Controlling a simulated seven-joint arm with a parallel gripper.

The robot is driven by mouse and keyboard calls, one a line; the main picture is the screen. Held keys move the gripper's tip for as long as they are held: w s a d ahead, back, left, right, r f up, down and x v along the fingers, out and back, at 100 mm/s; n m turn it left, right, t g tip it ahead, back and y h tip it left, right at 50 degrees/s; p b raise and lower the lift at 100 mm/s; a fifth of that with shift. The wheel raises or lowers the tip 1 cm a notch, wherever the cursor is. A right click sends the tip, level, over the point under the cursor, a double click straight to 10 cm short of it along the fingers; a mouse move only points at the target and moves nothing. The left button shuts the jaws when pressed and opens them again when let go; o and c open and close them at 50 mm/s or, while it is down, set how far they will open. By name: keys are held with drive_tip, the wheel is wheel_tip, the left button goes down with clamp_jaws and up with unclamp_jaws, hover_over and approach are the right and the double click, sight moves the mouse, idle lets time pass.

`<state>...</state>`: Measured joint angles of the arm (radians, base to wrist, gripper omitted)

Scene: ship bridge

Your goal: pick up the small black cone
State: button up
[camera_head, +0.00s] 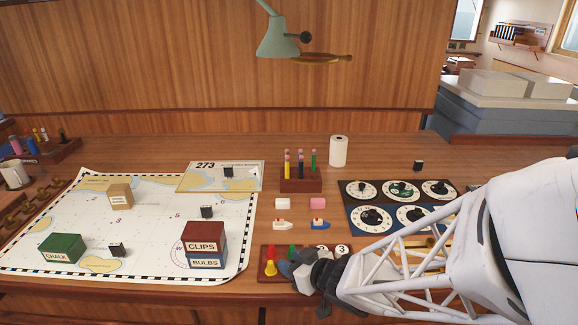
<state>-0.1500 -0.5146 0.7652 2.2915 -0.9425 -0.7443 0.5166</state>
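I cannot make out a small black cone. A dark red tray (265,250) near the front edge of the table holds a yellow cone (271,268), a red cone and a green cone (292,251), with white numbered discs (342,250) on its right side. My gripper (291,271) is low over the front middle of this tray, just right of the yellow cone, and hides part of it. Its fingers are small and dark against the tray; I cannot tell whether they are open or shut, or hold anything.
My arm reaches in from the right, over the table. Left is a chart (150,235) with a CLIPS box (205,237) on a BULBS box (205,262) and a green CHALK box (62,247). Behind the tray are toy boats (282,225), erasers and a pencil block (301,185). Dial panels (365,217) stand right.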

clamp_jaws()
drive_tip(key=shift+r, duration=0.1)
drive_tip(key=shift+r, duration=0.85)
drive_tip(key=shift+s+d+r, duration=0.1)
drive_tip(key=shift+s+r, duration=0.1)
drive_tip(key=shift+r, duration=0.7)
drive_tip(key=s+d, duration=0.2)
drive_tip(key=s, duration=0.5)
drive_tip(key=s+d+r, duration=0.1)
drive_tip(key=s+d, duration=0.2)
drive_tip(key=s, duration=0.4)
drive_tip(key=shift+s+r, duration=0.15)
drive_tip(key=shift+s, duration=0.05)
drive_tip(key=shift+s, duration=0.15)
